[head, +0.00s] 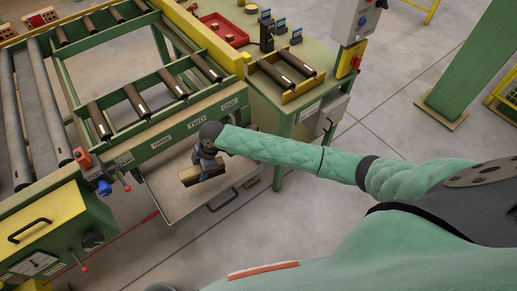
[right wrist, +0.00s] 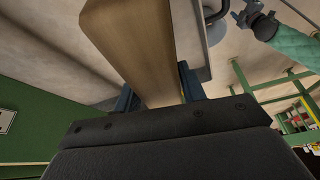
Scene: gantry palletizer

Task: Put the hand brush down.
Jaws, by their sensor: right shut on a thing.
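My right gripper (head: 203,168) points down over an open pale drawer (head: 170,210) under the green roller table. It is shut on the hand brush (head: 190,176), whose brown wooden body shows below the fingers. In the right wrist view the brush (right wrist: 135,45) is a long wooden block between the dark blue fingers (right wrist: 158,85). Its bristles cannot be made out. I cannot tell whether the brush touches the drawer floor. Another green-sleeved arm end with a dark gripper (right wrist: 262,25), seemingly my left, shows at the upper right there; its jaws are unclear.
The table's front edge carries labels ONE, TWO and THREE (head: 197,123) just behind my right gripper. The drawer handle (head: 223,200) sticks out at the front. A green workbench (head: 310,95) with rollers and a red tray (head: 222,30) stands to the right. Levers and a yellow-topped cabinet (head: 45,220) are at left.

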